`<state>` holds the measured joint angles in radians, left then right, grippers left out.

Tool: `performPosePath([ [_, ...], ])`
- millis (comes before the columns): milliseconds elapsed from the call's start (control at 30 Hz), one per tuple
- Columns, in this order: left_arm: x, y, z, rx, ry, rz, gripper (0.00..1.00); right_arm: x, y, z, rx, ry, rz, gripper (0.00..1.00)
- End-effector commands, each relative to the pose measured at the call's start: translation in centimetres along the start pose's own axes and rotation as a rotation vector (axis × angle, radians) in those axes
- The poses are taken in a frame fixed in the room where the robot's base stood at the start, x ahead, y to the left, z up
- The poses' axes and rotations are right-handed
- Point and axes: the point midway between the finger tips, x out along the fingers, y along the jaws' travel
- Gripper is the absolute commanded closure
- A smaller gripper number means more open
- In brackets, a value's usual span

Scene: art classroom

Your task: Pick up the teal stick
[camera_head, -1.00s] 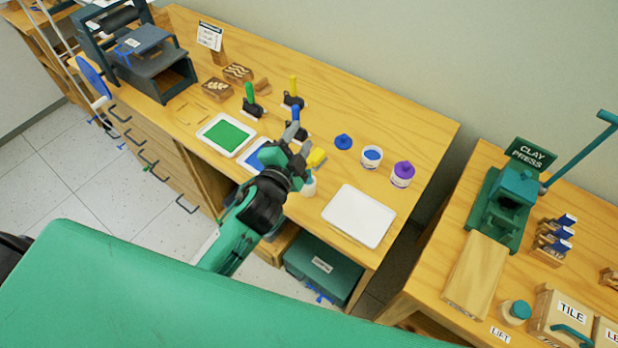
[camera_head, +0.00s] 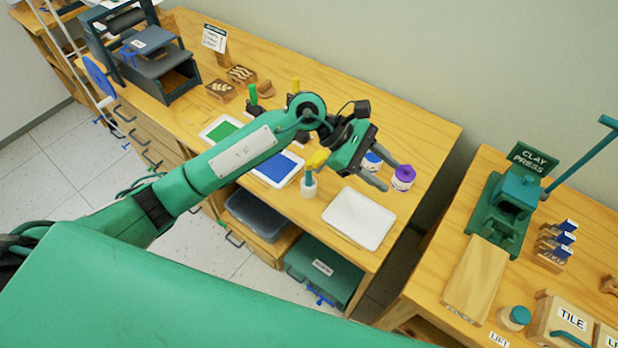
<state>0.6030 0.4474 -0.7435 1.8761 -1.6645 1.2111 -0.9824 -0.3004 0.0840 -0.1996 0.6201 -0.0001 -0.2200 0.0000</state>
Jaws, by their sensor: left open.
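A short teal upright piece (camera_head: 309,178), possibly the teal stick, stands in a small white cup (camera_head: 309,192) on the wooden table, left of the white tray. A yellow block-like top (camera_head: 317,159) shows just above it. I cannot tell whether the two are joined. My left gripper (camera_head: 391,176) is open and empty, to the right of the cup, above the table near the purple-topped jar. Its fingers point right, spread apart. My left arm covers part of the table behind the cup. My right gripper is not in view.
The white tray (camera_head: 358,219) lies at the table's front right, with a purple-topped jar (camera_head: 403,178) behind it. Blue (camera_head: 277,168) and green (camera_head: 222,130) ink trays are to the left. A clay press (camera_head: 505,205) stands on another table, across a gap.

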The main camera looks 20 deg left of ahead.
Motion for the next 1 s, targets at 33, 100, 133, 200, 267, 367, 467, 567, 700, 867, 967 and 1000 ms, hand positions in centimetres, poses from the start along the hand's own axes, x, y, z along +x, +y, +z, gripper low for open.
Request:
performPosePath([
  [33, -0.9, 0.4, -1.8, 0.065, 0.123, -0.037, 0.57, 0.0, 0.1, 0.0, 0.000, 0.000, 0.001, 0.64],
  [100, -2.5, 0.8, -4.4, 0.142, 0.295, -0.099, 0.57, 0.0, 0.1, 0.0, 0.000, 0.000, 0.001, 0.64],
  [133, -3.4, 1.0, -5.5, 0.169, 0.368, -0.125, 0.57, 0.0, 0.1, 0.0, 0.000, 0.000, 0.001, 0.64],
  [200, -5.7, 1.5, -7.8, 0.220, 0.529, -0.185, 0.57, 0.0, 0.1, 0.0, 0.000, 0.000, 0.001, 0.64],
  [267, -7.8, 1.9, -9.3, 0.246, 0.651, -0.232, 0.57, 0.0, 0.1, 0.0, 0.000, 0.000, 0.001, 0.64],
  [367, -10.9, 2.5, -11.0, 0.268, 0.809, -0.298, 0.57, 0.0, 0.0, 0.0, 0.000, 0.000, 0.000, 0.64],
  [467, -13.2, 2.8, -11.8, 0.272, 0.910, -0.341, 0.57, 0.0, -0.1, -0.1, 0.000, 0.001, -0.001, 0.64],
  [567, -14.1, 2.8, -12.3, 0.271, 0.955, -0.363, 0.57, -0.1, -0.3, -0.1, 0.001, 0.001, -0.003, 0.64],
  [700, -13.5, 2.5, -13.6, 0.268, 0.961, -0.371, 0.57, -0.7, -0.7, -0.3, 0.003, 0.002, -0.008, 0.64],
  [867, -11.9, 1.9, -16.1, 0.267, 0.958, -0.371, 0.57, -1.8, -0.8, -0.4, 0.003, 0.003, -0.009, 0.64],
  [967, -10.9, 1.6, -17.5, 0.267, 0.958, -0.370, 0.57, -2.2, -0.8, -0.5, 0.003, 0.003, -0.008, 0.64],
  [1000, -10.6, 1.5, -18.0, 0.268, 0.958, -0.368, 0.57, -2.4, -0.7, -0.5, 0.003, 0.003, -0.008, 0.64],
])
